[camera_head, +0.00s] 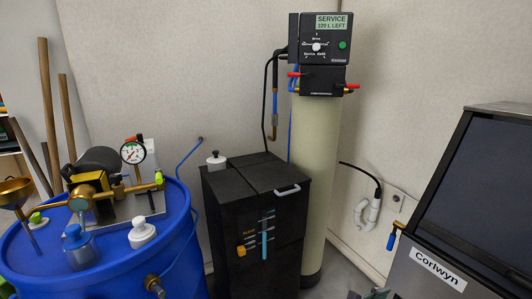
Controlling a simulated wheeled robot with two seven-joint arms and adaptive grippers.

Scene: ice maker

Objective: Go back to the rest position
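My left gripper is not in view. At the bottom edge, right of the black cabinet, small dark pieces (375,293) just show. They may be the tips of my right gripper, but they are cut off by the frame, and I cannot tell whether they are open or shut. No held object shows in the view.
A black cabinet (225,215) and a tall filter tank (315,160) with control head (320,50) stand centrally. The Coriwyn ice maker (437,268) is at right.

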